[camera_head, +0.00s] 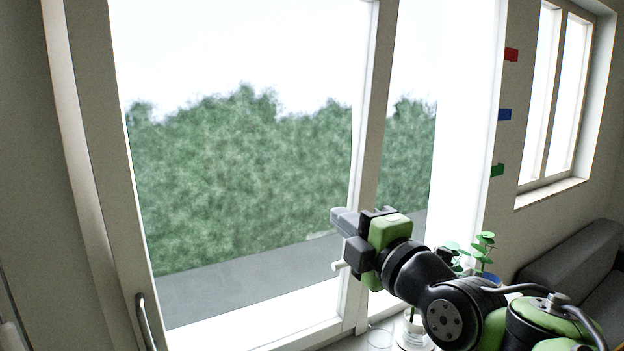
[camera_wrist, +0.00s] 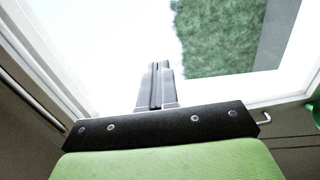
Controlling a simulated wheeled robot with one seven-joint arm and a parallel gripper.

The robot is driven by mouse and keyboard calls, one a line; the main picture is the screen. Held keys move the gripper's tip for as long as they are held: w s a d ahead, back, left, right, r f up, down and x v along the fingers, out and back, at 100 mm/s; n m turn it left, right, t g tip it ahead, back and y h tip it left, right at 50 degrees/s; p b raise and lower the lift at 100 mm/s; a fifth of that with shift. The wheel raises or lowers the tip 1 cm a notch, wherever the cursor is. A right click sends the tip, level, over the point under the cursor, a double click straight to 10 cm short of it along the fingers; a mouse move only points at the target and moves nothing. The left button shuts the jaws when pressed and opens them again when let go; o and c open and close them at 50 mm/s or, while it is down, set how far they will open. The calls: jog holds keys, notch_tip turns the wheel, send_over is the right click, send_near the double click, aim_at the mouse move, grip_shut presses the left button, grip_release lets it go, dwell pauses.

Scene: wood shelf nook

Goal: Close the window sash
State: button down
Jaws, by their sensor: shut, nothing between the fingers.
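The window sash (camera_head: 367,130) is a tall white-framed glass panel that fills the left and middle of the head view, with trees behind it. A small white handle (camera_head: 338,266) sticks out at its right upright, just below my gripper. My gripper (camera_head: 345,220) is shut and empty in front of that upright; I cannot tell whether it touches it. In the wrist view, the shut fingers (camera_wrist: 158,85) point toward the bright glass, and a white hooked handle (camera_wrist: 265,118) shows at the right. I cannot tell how far the sash stands from its frame.
A grey bar handle (camera_head: 146,322) is at the lower left. A second, smaller window (camera_head: 556,95) is in the right wall, above a grey sofa (camera_head: 575,265). Red, blue and green blocks (camera_head: 505,114) are on the wall. A potted plant (camera_head: 484,250) stands behind my arm.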

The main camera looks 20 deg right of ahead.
jog(key=p, duration=0.6)
send_near(290, 179)
jog(key=shift+n, duration=0.3)
jog(key=x, duration=0.6)
jog(key=shift+a, duration=0.1)
jog(key=shift+w, duration=0.5)
jog(key=shift+s, duration=0.1)
jog(key=shift+w, duration=0.2)
jog(key=shift+g, duration=0.7)
jog(key=p+x, duration=0.1)
jog(key=x, duration=0.1)
jog(key=p+x, duration=0.1)
jog(key=x, duration=0.1)
jog(key=r+p+x, duration=0.1)
jog(key=p+x, duration=0.1)
jog(key=shift+s+r, duration=0.15)
